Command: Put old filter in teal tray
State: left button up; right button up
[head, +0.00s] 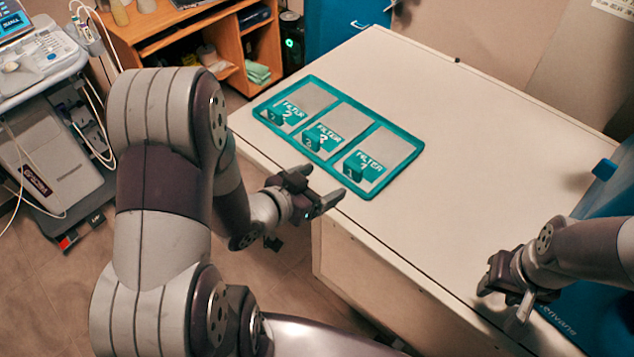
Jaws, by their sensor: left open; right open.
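The teal tray (401,169) lies on the white cabinet top and has three compartments. I cannot tell whether any of these is the old filter. My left gripper (322,188) is open and empty, just left of the tray's near corner, apart from it. My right gripper (504,303) is open at the lower right, near the blue unit, with nothing visible in it.
The white top (480,150) is clear around the tray. A blue unit (590,300) stands at the right edge. A wooden shelf (190,35) and a scanner cart (45,60) with cables stand at the left.

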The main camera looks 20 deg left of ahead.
pick_arm(q)
jog(key=s+n+g+y, duration=0.4)
jog(key=s+g, duration=0.5)
jog(key=g, duration=0.2)
jog(key=shift+r+y, duration=0.25)
jog(key=shift+y, duration=0.15)
